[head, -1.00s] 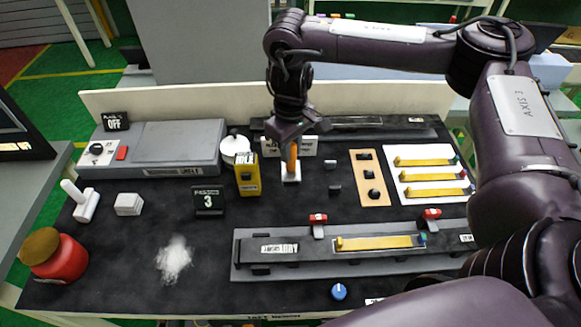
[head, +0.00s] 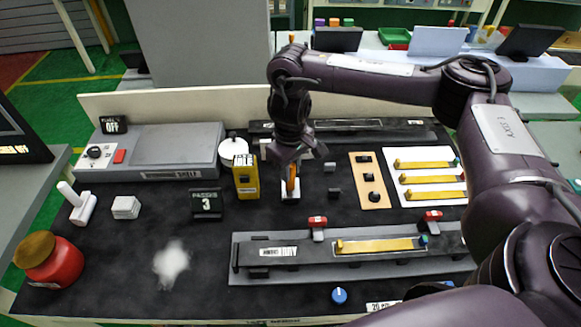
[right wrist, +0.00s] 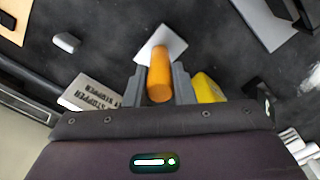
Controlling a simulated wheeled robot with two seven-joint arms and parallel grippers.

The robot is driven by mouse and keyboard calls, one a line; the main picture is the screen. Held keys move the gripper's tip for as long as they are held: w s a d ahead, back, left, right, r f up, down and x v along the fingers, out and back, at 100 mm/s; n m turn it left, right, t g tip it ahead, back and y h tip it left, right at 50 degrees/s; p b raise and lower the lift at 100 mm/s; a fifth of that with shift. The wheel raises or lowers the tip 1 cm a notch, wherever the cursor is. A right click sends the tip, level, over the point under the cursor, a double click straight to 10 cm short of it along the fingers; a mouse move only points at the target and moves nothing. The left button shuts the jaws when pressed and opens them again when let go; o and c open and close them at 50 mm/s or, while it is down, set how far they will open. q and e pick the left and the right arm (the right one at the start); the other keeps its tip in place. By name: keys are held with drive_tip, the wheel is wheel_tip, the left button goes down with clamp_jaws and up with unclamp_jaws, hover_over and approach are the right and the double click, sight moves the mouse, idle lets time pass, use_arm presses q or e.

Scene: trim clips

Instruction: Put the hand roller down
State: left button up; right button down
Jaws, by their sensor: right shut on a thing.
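The hand roller (head: 292,184) has an orange handle and a pale, squarish lower end. My right gripper (head: 289,167) is shut on its handle, above the middle of the dark worktop (head: 205,240). In the right wrist view the orange handle (right wrist: 159,78) sits between the two fingers, with the pale end (right wrist: 172,42) beyond it. The pale end is close to the worktop; I cannot tell whether it touches. My left gripper is not in view.
A yellow box (head: 246,178) stands close on the left and a small dark block (head: 334,193) on the right. A tan switch panel (head: 369,181) lies farther right. The grey fixture (head: 300,265) lies in front. Dark worktop is bare around a whitish patch (head: 171,262).

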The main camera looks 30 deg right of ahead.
drive_tip(key=shift+s+f, duration=0.3)
drive_tip(key=shift+f, duration=0.2)
drive_tip(key=c, duration=1.6)
unclamp_jaws()
drive_tip(key=shift+a, duration=0.1)
drive_tip(key=shift+o, duration=1.2)
drive_tip(key=shift+w+f, duration=0.1)
drive_tip(key=shift+o, duration=0.6)
drive_tip(key=shift+w, duration=0.3)
drive_tip(key=shift+s+r, duration=0.15)
drive_tip(key=shift+r, duration=0.3)
wheel_tip(320, 180, up, 13)
drive_tip(key=p, duration=0.2)
drive_tip(key=shift+f, duration=0.2)
drive_tip(key=shift+f, duration=0.1)
